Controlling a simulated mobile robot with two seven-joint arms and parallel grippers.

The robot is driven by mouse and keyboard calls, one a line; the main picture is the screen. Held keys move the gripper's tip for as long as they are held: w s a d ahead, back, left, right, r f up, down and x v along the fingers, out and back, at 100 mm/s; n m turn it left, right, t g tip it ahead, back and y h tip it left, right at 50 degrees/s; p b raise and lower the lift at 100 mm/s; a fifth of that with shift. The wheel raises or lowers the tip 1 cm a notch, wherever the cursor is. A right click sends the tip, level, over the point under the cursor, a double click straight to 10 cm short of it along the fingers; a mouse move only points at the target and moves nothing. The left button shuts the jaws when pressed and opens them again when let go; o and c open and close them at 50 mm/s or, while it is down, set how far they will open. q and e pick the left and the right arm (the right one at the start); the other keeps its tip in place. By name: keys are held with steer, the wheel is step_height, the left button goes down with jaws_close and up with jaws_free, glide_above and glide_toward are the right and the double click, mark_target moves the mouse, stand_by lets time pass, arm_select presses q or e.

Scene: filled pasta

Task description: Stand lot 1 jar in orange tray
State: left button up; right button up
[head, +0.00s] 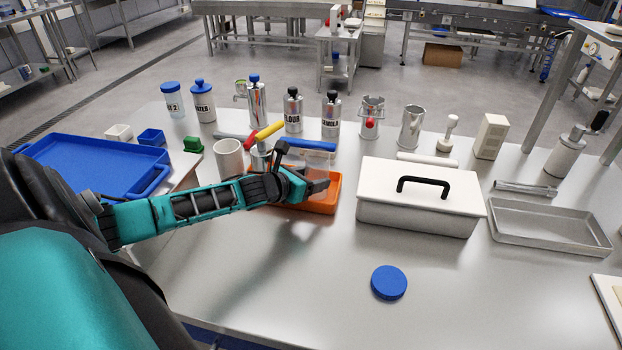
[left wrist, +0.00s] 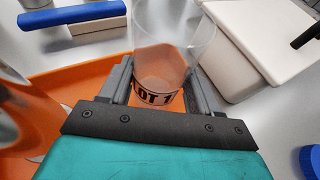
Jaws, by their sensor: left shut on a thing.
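The jar looks upright and open-topped, over the orange tray (left wrist: 75,82). In the head view the orange tray (head: 325,205) lies under my left gripper (head: 318,186), and the jar (head: 317,163) is faint behind the fingers. I cannot tell whether the jar's base touches the tray floor. A metal vessel (head: 260,160) stands at the tray's left part. My right gripper is not in view.
A white lidded box (head: 415,215) stands close to the tray's right. Blue trays (head: 95,165) are far left.

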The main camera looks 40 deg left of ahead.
arm_select(q)
steer(key=o, duration=1.3)
steer(key=shift+c, duration=0.2)
steer(key=shift+s+r, duration=0.1)
steer(key=p+v, duration=0.1)
steer(key=v, duration=1)
steer(key=shift+s+p, duration=0.3)
steer(key=shift+s, duration=0.05)
steer(key=shift+a+r, duration=0.1)
